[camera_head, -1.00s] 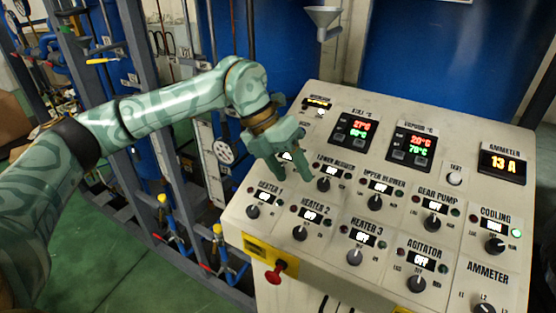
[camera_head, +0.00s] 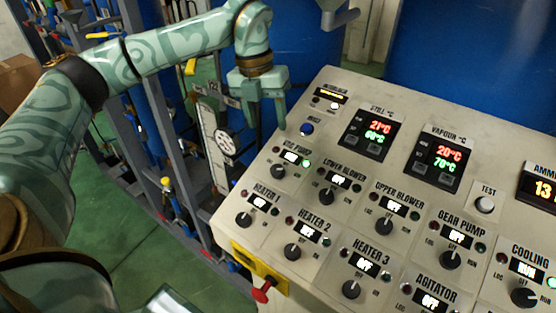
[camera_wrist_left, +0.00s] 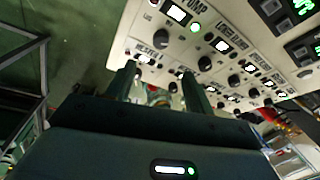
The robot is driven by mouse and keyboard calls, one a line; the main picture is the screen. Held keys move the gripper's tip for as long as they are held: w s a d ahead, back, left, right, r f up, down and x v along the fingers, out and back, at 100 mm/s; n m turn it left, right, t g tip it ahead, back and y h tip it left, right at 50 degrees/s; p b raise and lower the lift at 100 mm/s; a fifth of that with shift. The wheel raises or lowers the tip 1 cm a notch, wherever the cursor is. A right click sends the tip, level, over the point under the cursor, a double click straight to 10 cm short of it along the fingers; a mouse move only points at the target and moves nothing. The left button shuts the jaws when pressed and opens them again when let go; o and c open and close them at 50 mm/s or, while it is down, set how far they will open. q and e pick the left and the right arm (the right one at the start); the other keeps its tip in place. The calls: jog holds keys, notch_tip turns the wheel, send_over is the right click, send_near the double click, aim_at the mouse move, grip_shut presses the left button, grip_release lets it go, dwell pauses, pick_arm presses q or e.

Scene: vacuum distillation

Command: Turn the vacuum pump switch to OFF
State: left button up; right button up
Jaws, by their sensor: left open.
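The vacuum pump switch (camera_head: 278,171) is a black knob at the upper left of the sloping control panel, under the label "VAC PUMP". Its small white display (camera_head: 291,157) is lit but hard to read, and the green lamp (camera_head: 307,163) beside it glows. My left gripper (camera_head: 268,124) is open and empty, its fingers pointing down at the panel's left edge, above and left of the knob in the picture. In the left wrist view the knob (camera_wrist_left: 160,42) lies beyond the gripper's fingertips (camera_wrist_left: 160,72), apart from them. My right gripper is not in view.
Neighbouring knobs are close: Heater 1 (camera_head: 243,219) below and Lower Blower (camera_head: 326,196) to the right. A blue button (camera_head: 306,129) is above. A red emergency knob (camera_head: 262,291) sticks out at the panel's front. Pipes and a steel frame stand to the left.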

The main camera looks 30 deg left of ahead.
pick_arm(q)
send_near(276, 168)
jog(key=f, duration=0.2)
jog(key=d+f+p, duration=0.1)
jog(key=f, duration=0.5)
jog(key=shift+w+d+p, duration=0.15)
jog(key=shift+d+p, duration=0.05)
jog(key=shift+p, duration=0.15)
jog(key=shift+f, duration=0.35)
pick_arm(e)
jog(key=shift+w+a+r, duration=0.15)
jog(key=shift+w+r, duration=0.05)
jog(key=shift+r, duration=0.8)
pick_arm(q)
jog(key=c, duration=1)
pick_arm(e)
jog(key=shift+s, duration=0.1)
